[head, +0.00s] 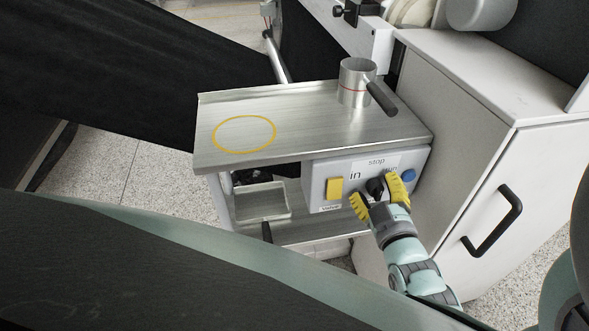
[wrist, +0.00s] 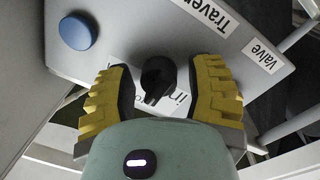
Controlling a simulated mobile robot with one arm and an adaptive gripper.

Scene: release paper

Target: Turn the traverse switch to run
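The traverse switch is a black rotary knob (wrist: 158,78) on the front of a light grey control box (head: 322,166). In the head view the knob (head: 376,187) shows partly behind my fingers. Printed words around it include "stop" above and "in" to the left; the word on the right is partly covered. My gripper (head: 381,192) has yellow ridged fingers on either side of the knob. In the wrist view my gripper (wrist: 163,78) is open, with gaps between both fingers and the knob. Which word the knob points at is hard to tell.
A yellow switch (head: 334,188) and a blue button (head: 409,175) flank the knob. Above is a metal shelf (head: 310,125) with a yellow ring mark (head: 245,134) and a handled metal cup (head: 356,82). A metal tray (head: 262,200) sits below left. A white cabinet (head: 455,150) stands close right.

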